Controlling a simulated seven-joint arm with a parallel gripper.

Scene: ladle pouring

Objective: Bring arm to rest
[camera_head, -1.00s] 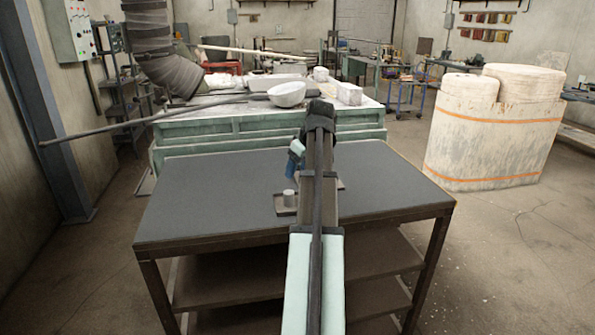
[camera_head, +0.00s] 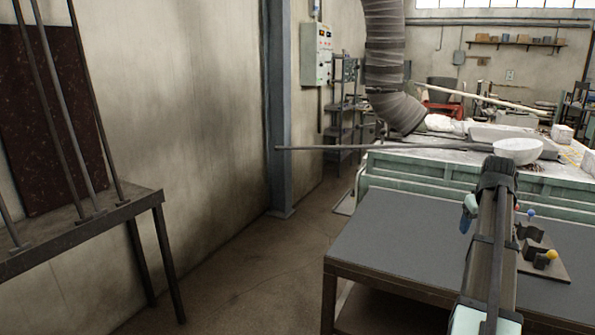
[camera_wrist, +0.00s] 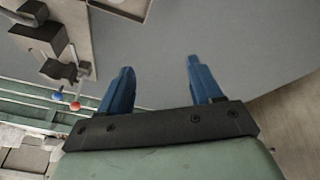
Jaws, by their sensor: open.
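My gripper shows in the wrist view (camera_wrist: 160,66) with its two blue fingers apart and nothing between them. It hangs over the dark grey tabletop. In the head view my arm covers most of it; a blue finger shows at the arm's left side. A ladle lies at the back in the head view, its pale bowl (camera_head: 518,150) on the green bench and its long dark handle (camera_head: 400,148) reaching left past the bench. My gripper is apart from the ladle. A small holder (camera_head: 540,258) with coloured knobs stands on the tabletop, right of my arm.
The grey table (camera_head: 400,235) is bare left of my arm. The green bench (camera_head: 430,182) stands behind it. A steel post (camera_head: 278,110) and a wall stand left of the table. A rack with upright rods (camera_head: 90,225) is at far left. Open floor lies between.

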